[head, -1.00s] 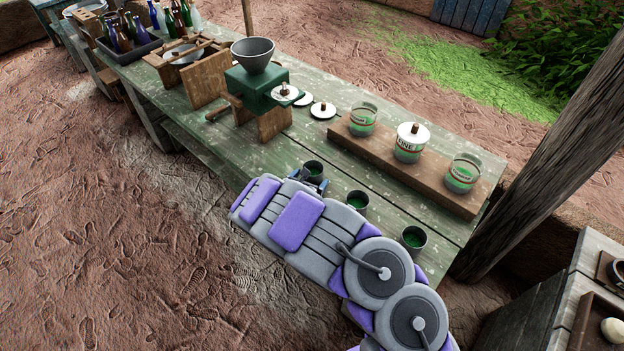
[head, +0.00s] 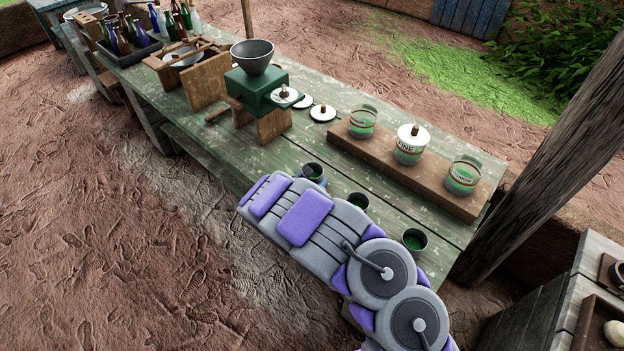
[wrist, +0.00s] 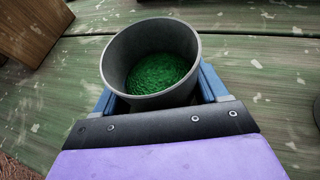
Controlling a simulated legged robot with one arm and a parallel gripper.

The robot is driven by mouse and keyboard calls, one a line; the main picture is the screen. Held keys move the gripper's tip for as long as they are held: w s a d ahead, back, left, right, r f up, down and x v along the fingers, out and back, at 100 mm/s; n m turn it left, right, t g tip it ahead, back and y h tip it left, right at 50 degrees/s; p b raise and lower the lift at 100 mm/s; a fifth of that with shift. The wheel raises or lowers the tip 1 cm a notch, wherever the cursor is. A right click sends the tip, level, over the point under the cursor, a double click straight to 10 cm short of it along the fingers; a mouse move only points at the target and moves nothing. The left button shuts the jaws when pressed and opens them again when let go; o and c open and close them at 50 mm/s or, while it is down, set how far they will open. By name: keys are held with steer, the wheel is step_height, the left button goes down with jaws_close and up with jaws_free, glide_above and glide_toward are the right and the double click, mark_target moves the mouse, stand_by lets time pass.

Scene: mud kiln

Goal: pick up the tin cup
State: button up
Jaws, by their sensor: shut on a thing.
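Three dark grey tin cups with green contents stand in a row along the front of the green table. My gripper (wrist: 158,92) is shut on the leftmost tin cup (wrist: 120,73), with a blue finger on each side of it. That cup also shows in the head view (head: 313,170) just beyond the end of my arm, upright. I cannot tell whether its base touches the table. The middle cup (head: 358,202) is partly hidden behind my arm. The right cup (head: 414,239) stands near the table's right end.
A wooden board (head: 395,168) with several green-filled glass jars lies behind the cups. A green grinder (head: 254,88) with a grey funnel stands to the left, with white lids (head: 323,113) beside it. A wooden post (head: 548,150) rises by the table's right end.

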mark_target(315, 168)
steer(key=shift+c, duration=0.9)
steer(key=shift+r, duration=0.1)
steer(key=shift+r+p, duration=0.35)
steer(key=shift+r, duration=0.3)
step_height(315, 168, up, 3)
steer(key=shift+s+a+f+p, duration=0.1)
steer(key=shift+s+f+p, duration=0.1)
steer(key=shift+p, duration=0.25)
steer(key=s+a+r+p, duration=0.1)
steer(key=s+a+p, duration=0.25)
steer(key=s, duration=1.15)
steer(key=w+d+r, duration=0.5)
steer(key=r, duration=0.3)
steer(key=w+d+r, duration=0.4)
steer(key=d+r, duration=0.2)
steer(key=r, duration=0.2)
steer(key=d+r, duration=0.5)
steer(key=r, duration=0.3)
steer(key=d+r, duration=0.6)
steer(key=r, duration=0.3)
steer(key=shift+s+d+n+y, duration=0.15)
steer(key=shift+d+n+y, duration=0.15)
